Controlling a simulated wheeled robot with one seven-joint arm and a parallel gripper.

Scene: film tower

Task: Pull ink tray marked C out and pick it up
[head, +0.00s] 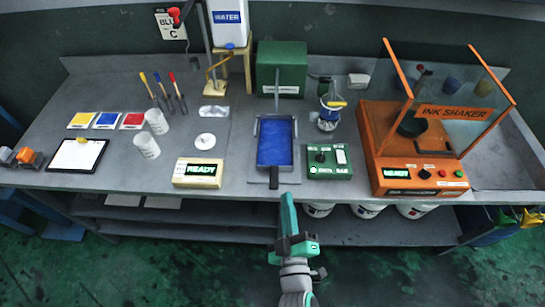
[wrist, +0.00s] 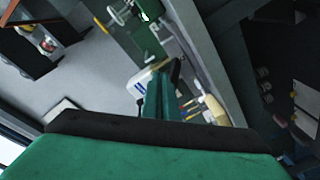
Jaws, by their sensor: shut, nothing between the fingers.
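A metal-framed tray with a blue surface (head: 275,135) lies on the middle of the bench, with a black handle (head: 274,180) at its front edge. I can read no letter C on it, so I cannot tell whether it is the marked ink tray. My gripper (head: 287,198) is in front of the bench, a little right of that handle and apart from it. Its green fingers are together with nothing between them. In the wrist view, the fingers (wrist: 161,92) are also together, and I cannot make out the tray there.
A READY box (head: 198,172) and a green control box (head: 330,160) flank the blue tray. An orange ink shaker (head: 420,170) stands right. Yellow, blue and red squares (head: 107,120) lie left. Buckets (head: 368,210) stand under the bench.

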